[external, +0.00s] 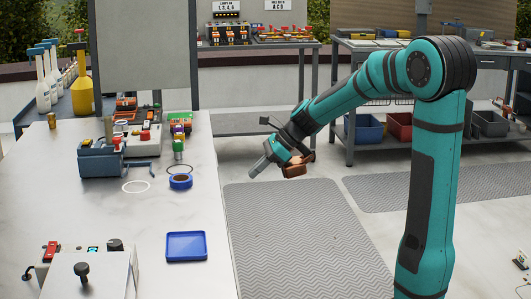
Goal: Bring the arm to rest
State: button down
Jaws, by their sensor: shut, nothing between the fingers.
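My gripper (255,172) is shut and empty at the end of my teal arm (345,90). It hangs in the air just right of the white table's (150,215) right edge, pointing down and left.
A blue tray (186,246), a blue tape roll (180,182) and a grey-blue box-like device (101,160) stand on the white table. A white box with knobs (90,272) is at the front left. The patterned floor mat (290,235) is clear.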

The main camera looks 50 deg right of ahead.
jog(key=s+a+r+n+t+h, duration=0.2)
jog(key=s+a+r+n+t, duration=0.1)
jog(key=s+r+n, duration=0.5)
jog(key=s+a+r+n+t+h, duration=0.2)
jog(key=s+a+r+n+t, duration=0.2)
jog(key=s+a+r+n, duration=0.2)
jog(key=s+a+r+n+t+h, duration=0.2)
jog(key=s+a+r+n+t, duration=0.2)
jog(key=s+r+n, duration=0.7)
notch_tip(320, 180, up, 3)
jog(key=shift+a+r+n, duration=0.1)
jog(key=shift+a+n, duration=0.3)
jog(key=shift+n, duration=0.6)
